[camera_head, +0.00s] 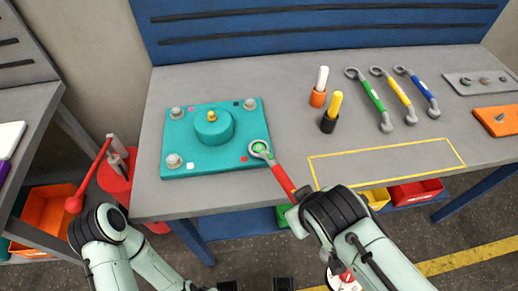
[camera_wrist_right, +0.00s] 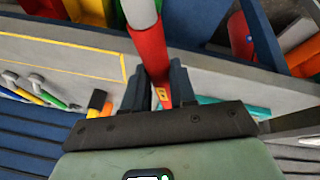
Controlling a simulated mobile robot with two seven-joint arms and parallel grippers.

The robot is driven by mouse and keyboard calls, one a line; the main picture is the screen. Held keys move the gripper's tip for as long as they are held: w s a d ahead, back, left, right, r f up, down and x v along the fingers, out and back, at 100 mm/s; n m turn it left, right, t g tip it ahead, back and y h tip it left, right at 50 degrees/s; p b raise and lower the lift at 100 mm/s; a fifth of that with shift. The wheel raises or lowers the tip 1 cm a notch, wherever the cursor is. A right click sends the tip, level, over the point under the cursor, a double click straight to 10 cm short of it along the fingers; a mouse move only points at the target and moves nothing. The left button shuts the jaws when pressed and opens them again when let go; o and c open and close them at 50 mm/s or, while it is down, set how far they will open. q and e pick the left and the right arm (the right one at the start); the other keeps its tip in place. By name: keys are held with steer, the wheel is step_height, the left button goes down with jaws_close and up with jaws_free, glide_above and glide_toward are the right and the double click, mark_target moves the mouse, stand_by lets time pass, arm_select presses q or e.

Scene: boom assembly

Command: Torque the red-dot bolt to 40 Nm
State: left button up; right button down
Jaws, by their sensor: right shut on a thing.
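A teal plate (camera_head: 210,165) with a central raised hub lies on the bench, with bolts at its corners and small coloured marks. A red mark (camera_head: 244,159) lies by the front-right corner bolt (camera_head: 260,148), whose centre looks green. The grey ring end of the red-handled wrench (camera_head: 283,179) sits around that bolt. My right gripper (camera_head: 294,204) is shut on the wrench's red handle, which also shows between the fingers in the right wrist view (camera_wrist_right: 148,48). Two dark, spread tips at the bottom edge look like my left gripper (camera_head: 255,285), empty and away from the bench.
Green (camera_head: 374,102), yellow (camera_head: 398,97) and blue (camera_head: 420,90) wrenches lie at the back right. A yellow-outlined area (camera_head: 385,163) is empty. A red stand (camera_head: 117,176) is left of the bench.

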arm_select(q)
steer(key=shift+s+f, duration=0.15)
steer(key=shift+f, duration=0.4)
steer(key=shift+s+f, duration=0.15)
steer(key=shift+f, duration=0.4)
arm_select(e)
steer(key=shift+w+d+f, duration=0.15)
steer(key=shift+d+f, duration=0.1)
steer(key=shift+d, duration=0.1)
arm_select(q)
steer(key=shift+r, duration=0.1)
arm_select(e)
steer(key=shift+r, duration=0.15)
arm_select(q)
steer(key=shift+w+d+r+p, duration=0.1)
steer(key=shift+w+r+p, duration=0.05)
steer(key=shift+r+p, duration=0.85)
steer(key=shift+w+d+r+p, duration=0.1)
steer(key=shift+r+p, duration=0.9)
arm_select(e)
steer(key=shift+r, duration=2.35)
